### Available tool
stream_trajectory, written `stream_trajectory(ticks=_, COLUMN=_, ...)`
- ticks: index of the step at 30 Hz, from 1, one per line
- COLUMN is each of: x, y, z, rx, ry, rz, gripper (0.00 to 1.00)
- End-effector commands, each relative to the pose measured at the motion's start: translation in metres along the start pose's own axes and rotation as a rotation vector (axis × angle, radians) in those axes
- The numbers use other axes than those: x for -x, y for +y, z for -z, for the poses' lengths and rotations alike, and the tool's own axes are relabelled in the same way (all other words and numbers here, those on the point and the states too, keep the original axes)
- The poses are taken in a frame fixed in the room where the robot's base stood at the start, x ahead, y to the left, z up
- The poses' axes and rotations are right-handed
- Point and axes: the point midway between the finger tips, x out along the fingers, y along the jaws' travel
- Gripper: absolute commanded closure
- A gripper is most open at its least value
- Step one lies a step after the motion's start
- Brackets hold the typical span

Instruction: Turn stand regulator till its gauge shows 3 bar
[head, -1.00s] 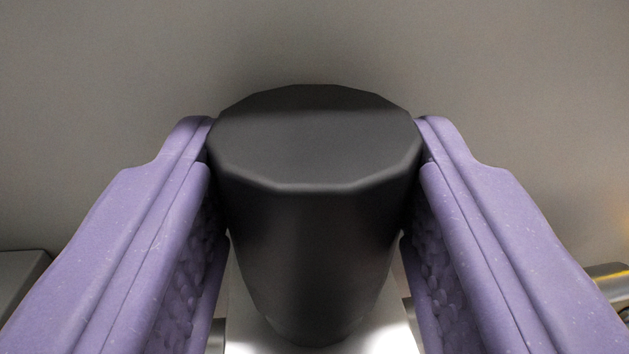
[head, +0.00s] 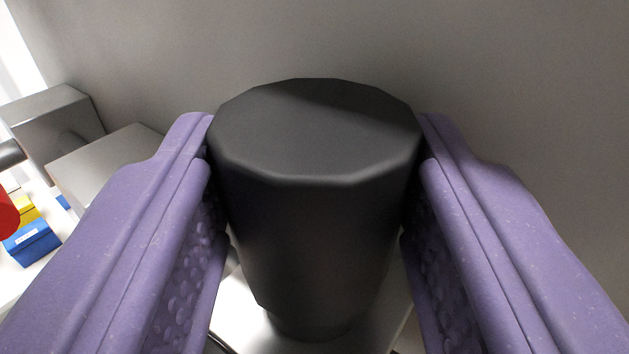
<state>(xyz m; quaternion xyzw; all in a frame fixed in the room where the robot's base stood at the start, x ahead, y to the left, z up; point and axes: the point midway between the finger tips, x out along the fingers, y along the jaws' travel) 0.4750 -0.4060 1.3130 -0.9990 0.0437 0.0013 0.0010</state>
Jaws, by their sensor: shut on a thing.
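The regulator knob (head: 315,135) is a black, many-sided cap that narrows away from me, in the middle of the head view. My gripper (head: 315,150) has a purple padded finger on each side of the knob, and both fingertips touch its sides. The gripper is shut on it. Below the knob, part of a pale metal body (head: 250,312) shows. The gauge is not in view, so its reading cannot be seen.
A grey wall (head: 500,70) fills the background. At the left are grey boxes (head: 60,120), a blue box (head: 32,243), a small yellow thing (head: 26,210) and a red rounded thing (head: 6,213) cut off by the edge.

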Motion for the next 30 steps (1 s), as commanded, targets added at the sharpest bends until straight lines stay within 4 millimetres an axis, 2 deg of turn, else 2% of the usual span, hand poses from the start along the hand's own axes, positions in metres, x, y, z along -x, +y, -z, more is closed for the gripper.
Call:
stream_trajectory(ticks=18, x=-0.0004, y=0.0009, z=0.002, rx=0.003, ry=0.005, rz=0.042, gripper=0.81)
stream_trajectory(ticks=19, x=-0.0004, y=0.0009, z=0.002, rx=0.003, ry=0.005, rz=0.042, gripper=0.46)
stream_trajectory(ticks=21, x=-0.0004, y=0.0008, z=0.0019, rx=0.003, ry=0.005, rz=0.042, gripper=0.3)
stream_trajectory(ticks=22, x=-0.0004, y=0.0009, z=0.0018, rx=0.003, ry=0.005, rz=0.042, gripper=0.25)
stream_trajectory(ticks=30, x=-0.0001, y=0.0017, z=0.0014, rx=0.003, ry=0.004, rz=0.039, gripper=0.25)
